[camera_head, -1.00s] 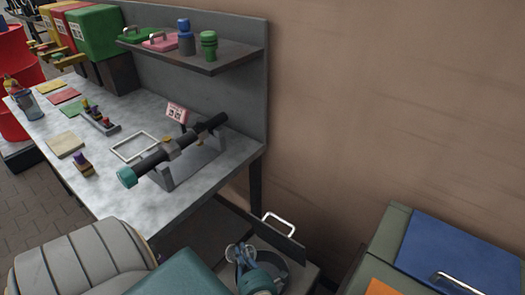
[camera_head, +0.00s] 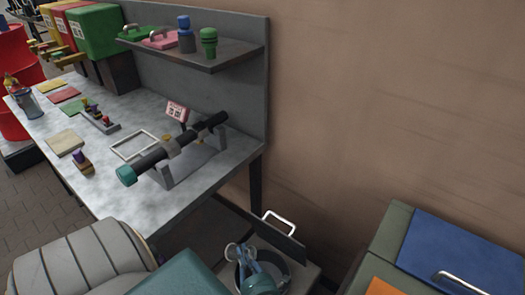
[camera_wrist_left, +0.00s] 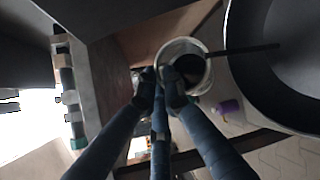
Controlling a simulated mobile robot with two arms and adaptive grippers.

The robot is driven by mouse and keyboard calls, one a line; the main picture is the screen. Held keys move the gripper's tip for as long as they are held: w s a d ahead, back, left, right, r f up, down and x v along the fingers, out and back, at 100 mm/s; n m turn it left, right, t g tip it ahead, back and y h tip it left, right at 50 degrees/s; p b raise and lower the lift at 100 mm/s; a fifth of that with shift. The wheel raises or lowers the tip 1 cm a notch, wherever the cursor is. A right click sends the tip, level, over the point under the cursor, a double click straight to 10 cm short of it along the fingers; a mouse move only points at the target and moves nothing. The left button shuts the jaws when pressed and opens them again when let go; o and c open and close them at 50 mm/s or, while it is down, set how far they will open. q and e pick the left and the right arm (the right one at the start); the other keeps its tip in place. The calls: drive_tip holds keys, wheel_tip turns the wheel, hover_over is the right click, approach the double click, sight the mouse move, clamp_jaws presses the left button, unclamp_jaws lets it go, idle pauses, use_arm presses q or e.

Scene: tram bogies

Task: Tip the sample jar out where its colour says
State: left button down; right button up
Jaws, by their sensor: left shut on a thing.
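My left gripper (camera_head: 245,254) is low beside the bench's right end, above a dark round tub (camera_head: 284,271). In the left wrist view its fingers (camera_wrist_left: 161,84) are shut on the sample jar (camera_wrist_left: 201,49), at its rim. The jar has a pale rim, and its inside looks dark; its colour cannot be told clearly. A large dark round vessel (camera_wrist_left: 250,85) fills the right of the wrist view. Red, yellow and green bins (camera_head: 97,35) stand at the back left. My right gripper is not in view.
The bench (camera_head: 110,190) carries a tube on a cradle (camera_head: 185,150), a pink sign (camera_head: 176,112), a white frame and coloured cards. A shelf (camera_head: 215,62) above holds lids and bottles. A cabinet with a blue lid (camera_head: 460,250) stands at the right.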

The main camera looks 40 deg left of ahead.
sight(254, 258)
use_arm(q)
drive_tip(key=shift+w+d+f+m+t+y+b, duration=0.15)
drive_tip(key=shift+d+f+m+y+b, duration=0.25)
drive_tip(key=shift+b, duration=0.4)
drive_tip(key=shift+d+f+m+t+y+b, duration=0.15)
drive_tip(key=shift+f+m+y+b, duration=0.15)
drive_tip(key=shift+f+y+b, duration=0.35)
idle(0.9)
drive_tip(key=shift+w+d+r+m+y, duration=0.2)
drive_tip(key=shift+d+r+m, duration=0.05)
drive_tip(key=shift+d+r, duration=0.35)
drive_tip(key=shift+w+d+r+m+y, duration=0.15)
drive_tip(key=shift+d+r+m, duration=0.1)
drive_tip(key=shift+d+r, duration=0.3)
idle(0.3)
drive_tip(key=shift+r+t, duration=0.3)
drive_tip(key=shift+w+d+r+m+y+p, duration=0.1)
drive_tip(key=shift+d+r+m+y+p, duration=0.1)
drive_tip(key=shift+r+m+y+p, duration=0.3)
drive_tip(key=shift+d+r+m+y+p, duration=0.1)
drive_tip(key=shift+d+r+m+p, duration=0.1)
drive_tip(key=shift+r, duration=0.5)
